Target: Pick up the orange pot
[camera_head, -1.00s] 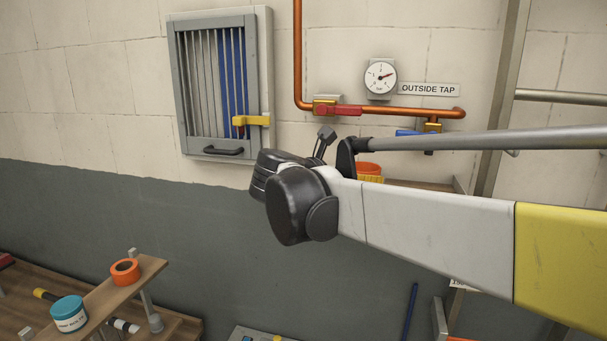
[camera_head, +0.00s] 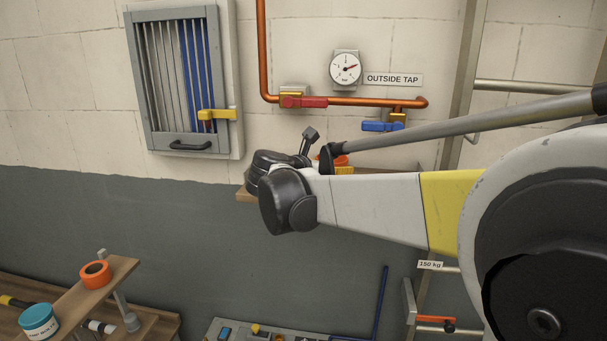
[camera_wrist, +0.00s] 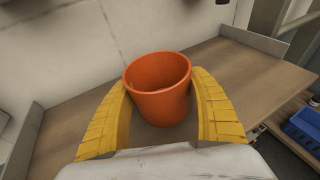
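The orange pot (camera_wrist: 158,95) is upright in the middle of the wrist view, with its open rim facing up. It appears to stand on the wooden shelf (camera_wrist: 72,118). My gripper (camera_wrist: 161,86) has its two yellow fingers spread, one on each side of the pot. The fingers look very near the pot's sides; I cannot tell whether they touch. In the head view only a small part of the pot (camera_head: 341,160) shows behind my wrist, and most of my gripper is hidden there.
The wall stands close behind the shelf, with a copper pipe (camera_head: 350,101), a gauge (camera_head: 345,69) and a barred cabinet (camera_head: 186,80). A ladder (camera_head: 461,80) stands to the right. A blue crate (camera_wrist: 303,130) is at the wrist view's right. An orange tape roll (camera_head: 95,274) lies lower left.

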